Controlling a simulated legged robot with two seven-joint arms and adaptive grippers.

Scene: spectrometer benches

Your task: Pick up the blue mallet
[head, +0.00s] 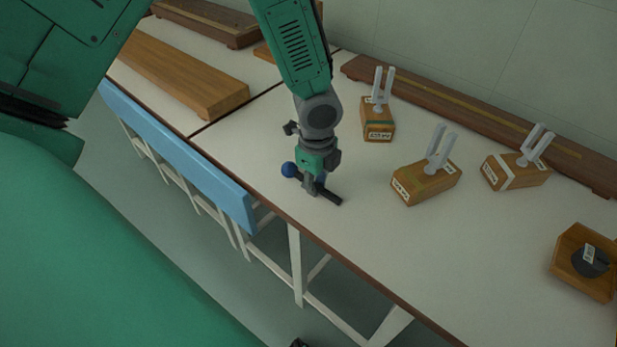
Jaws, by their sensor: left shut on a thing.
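The blue mallet (289,170) has a round blue head and a dark handle. It is at the front part of the white bench top, near the bench's front edge. My left gripper (314,187) comes down from above and is shut on the mallet's handle, between the blue head and the dark handle end at the lower right. The fingers hide part of the handle. I cannot tell whether the mallet touches the bench or is slightly above it. My right gripper is not in view.
Wooden blocks with tuning forks stand to the right: one (378,122), another (425,182), and a third (515,171). A wooden tray (570,262) holds a dark round object. A long wooden board (470,115) lies along the wall. A wooden beam (180,75) lies at left.

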